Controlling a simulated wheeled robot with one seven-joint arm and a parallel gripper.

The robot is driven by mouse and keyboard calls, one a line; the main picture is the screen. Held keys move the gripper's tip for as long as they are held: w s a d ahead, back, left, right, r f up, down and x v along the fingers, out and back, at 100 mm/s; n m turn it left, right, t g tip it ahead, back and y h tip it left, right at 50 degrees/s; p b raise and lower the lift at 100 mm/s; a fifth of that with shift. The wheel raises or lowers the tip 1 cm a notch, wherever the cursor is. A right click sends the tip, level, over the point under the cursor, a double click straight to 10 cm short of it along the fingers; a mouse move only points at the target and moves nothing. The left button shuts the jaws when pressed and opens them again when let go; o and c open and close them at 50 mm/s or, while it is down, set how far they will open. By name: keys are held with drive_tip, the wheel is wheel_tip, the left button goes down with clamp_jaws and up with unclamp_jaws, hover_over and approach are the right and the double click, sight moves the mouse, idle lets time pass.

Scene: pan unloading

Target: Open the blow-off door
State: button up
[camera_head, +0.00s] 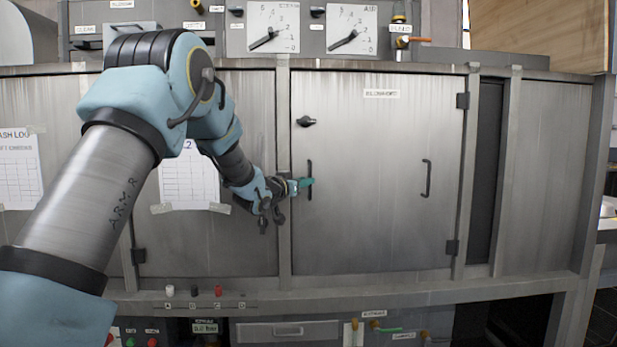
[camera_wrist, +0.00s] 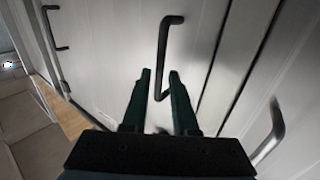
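The labelled metal door (camera_head: 375,215) in the middle of the front panel is closed, flush with its frame. Its label is too blurred to read. It has a black vertical bar handle (camera_head: 309,180) near its left edge, a dark latch knob (camera_head: 306,121) above that, and hinges on its right edge. My gripper (camera_head: 304,183) is at the left handle. In the wrist view its two green fingers (camera_wrist: 160,76) are apart, and the lower part of the handle (camera_wrist: 163,50) shows in the gap between them. I cannot tell whether they touch it.
A second bar handle (camera_head: 427,178) is on the door's right side. Dial gauges (camera_head: 273,28) are above. A ledge with small knobs (camera_head: 218,291) runs below. In the wrist view another handle (camera_wrist: 272,133) is close at the right.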

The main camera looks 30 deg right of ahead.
drive_tip(key=shift+p+x, duration=0.4)
drive_tip(key=shift+x, duration=1.5)
drive_tip(key=shift+c, duration=0.4)
clamp_jaws()
